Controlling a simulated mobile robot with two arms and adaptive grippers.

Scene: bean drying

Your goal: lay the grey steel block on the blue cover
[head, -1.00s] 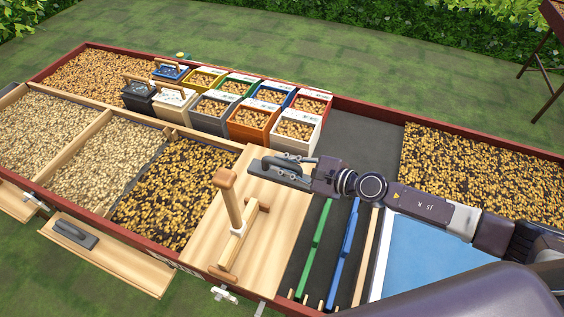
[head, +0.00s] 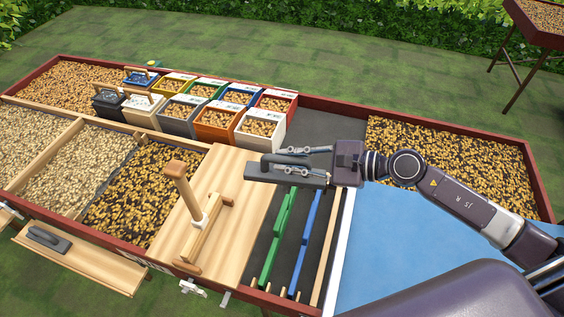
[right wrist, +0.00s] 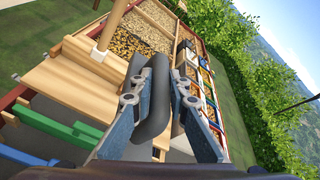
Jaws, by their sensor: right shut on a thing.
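My right gripper (head: 293,161) is shut on the grey steel block (head: 262,173), a dark grey bar with a raised handle. It holds the block over the right edge of the wooden board, near the green bar. In the right wrist view the block's dark curved handle (right wrist: 156,100) sits between the two fingers of my gripper (right wrist: 160,98). The blue cover (head: 430,235) lies to the right and nearer, below my right arm, with a pale strip along its left edge. Part of it is hidden by my arm and body. My left gripper is not in view.
The wooden board (head: 225,235) carries an upright wooden handle (head: 178,185). Green (head: 276,240) and blue (head: 306,240) bars lie between board and cover. Several coloured bean boxes (head: 215,118) stand behind. Another grey handled block (head: 48,239) lies on a wooden shelf at left.

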